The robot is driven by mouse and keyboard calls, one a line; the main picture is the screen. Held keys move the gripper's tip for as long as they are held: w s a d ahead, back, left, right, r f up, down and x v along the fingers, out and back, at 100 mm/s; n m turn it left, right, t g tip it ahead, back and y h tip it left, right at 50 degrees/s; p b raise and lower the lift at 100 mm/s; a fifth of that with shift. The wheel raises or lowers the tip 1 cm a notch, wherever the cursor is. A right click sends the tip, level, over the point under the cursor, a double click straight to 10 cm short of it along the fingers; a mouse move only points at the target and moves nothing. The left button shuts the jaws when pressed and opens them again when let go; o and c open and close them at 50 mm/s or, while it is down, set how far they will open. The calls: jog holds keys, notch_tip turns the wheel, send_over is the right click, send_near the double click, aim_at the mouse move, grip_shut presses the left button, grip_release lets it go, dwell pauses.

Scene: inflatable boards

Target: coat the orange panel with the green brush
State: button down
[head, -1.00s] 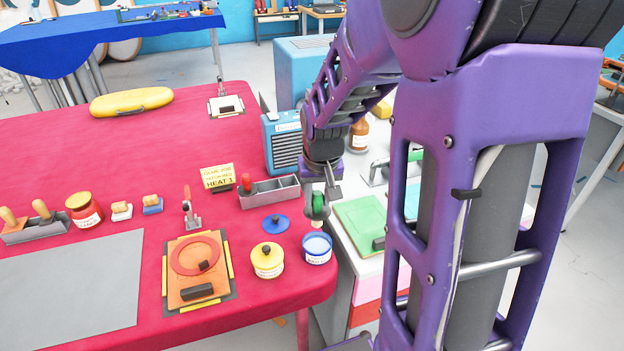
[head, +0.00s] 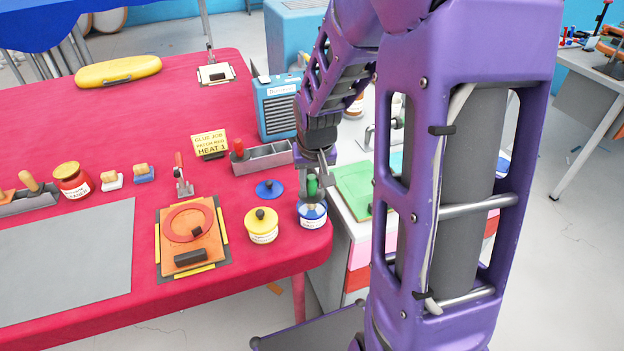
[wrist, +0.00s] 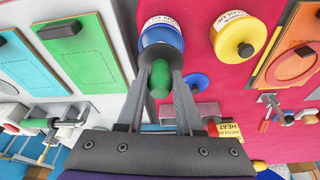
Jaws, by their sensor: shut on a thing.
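The green brush (head: 312,185) is upright in my gripper (head: 318,176), which is shut on its handle. The brush is over the blue glue pot (head: 312,217), its lower end at the pot's mouth. Its bristles are hidden, so I cannot tell how deep they are. In the wrist view the green handle (wrist: 160,78) sits between my fingers, with the blue pot (wrist: 161,36) just beyond. The orange panel (head: 205,252) lies on a dark board with yellow edge strips, left of the pots. A red ring and dark blocks rest on it.
A yellow-lidded pot (head: 261,228) stands between the panel and the blue pot. A blue lid (head: 270,189) lies behind them. A grey tray (head: 262,158), a toggle clamp (head: 183,180) and a sign (head: 209,144) stand farther back. A green panel (head: 352,186) lies on the side bench.

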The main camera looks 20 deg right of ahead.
jog(key=shift+f+b, duration=0.55)
jog(key=shift+f, duration=0.05)
dwell(1.9)
notch_tip(320, 180, up, 5)
jog(key=p, duration=0.4)
jog(key=shift+r, duration=1.05)
